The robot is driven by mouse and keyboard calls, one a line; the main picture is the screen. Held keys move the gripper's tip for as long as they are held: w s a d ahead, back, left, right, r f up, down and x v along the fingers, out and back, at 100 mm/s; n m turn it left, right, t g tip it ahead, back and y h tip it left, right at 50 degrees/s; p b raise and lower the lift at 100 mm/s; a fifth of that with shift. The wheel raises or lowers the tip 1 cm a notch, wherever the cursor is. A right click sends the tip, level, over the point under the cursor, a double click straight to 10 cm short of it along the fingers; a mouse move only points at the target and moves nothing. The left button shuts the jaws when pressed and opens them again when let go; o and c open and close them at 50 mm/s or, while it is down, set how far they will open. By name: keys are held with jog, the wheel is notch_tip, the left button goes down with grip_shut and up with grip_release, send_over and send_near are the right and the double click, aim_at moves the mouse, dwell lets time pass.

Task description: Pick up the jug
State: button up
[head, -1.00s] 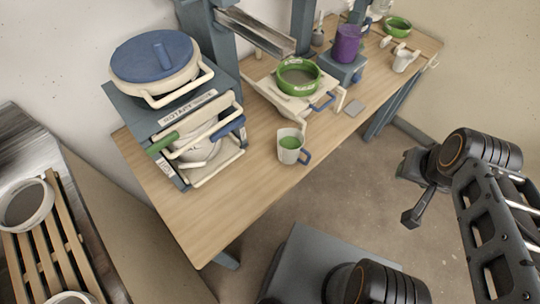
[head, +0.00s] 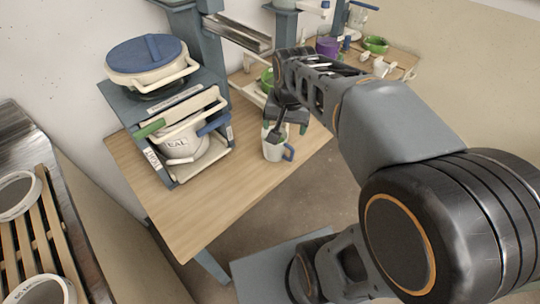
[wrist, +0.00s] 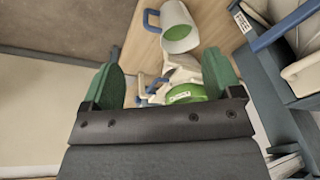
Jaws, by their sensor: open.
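The jug (head: 273,152) is a white vessel with a blue handle, standing near the front edge of the wooden table in the head view. In the wrist view the jug (wrist: 180,22) is at the top, with green inside and its blue handle to the left. My gripper (head: 285,126) is over the table just above and behind the jug, partly covering its top. In the wrist view my gripper (wrist: 163,76) has its two green-padded fingers wide apart with nothing held between them. I cannot tell the exact gap to the jug.
A green bowl (head: 266,79) is partly hidden behind my arm. A blue-lidded bucket (head: 146,56) tops the rack at left, above another bucket (head: 184,139). A purple container (head: 327,46) and another green bowl (head: 376,44) are farther back. The table's front left is bare.

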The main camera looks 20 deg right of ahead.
jog(key=w+d+f+m+g+b, duration=0.2)
jog(key=w+d+f+m+b, duration=0.2)
jog(key=w+d+f+m, duration=0.25)
send_over(288, 145)
notch_tip(288, 145, down, 8)
jog(key=shift+r+b, duration=0.15)
jog(key=shift+b, duration=0.2)
jog(key=shift+d+f, duration=0.1)
jog(key=shift+f, duration=3.35)
jog(key=shift+r, duration=0.1)
jog(key=c, duration=1.4)
jog(key=shift+r, duration=0.15)
jog(key=shift+c, duration=0.2)
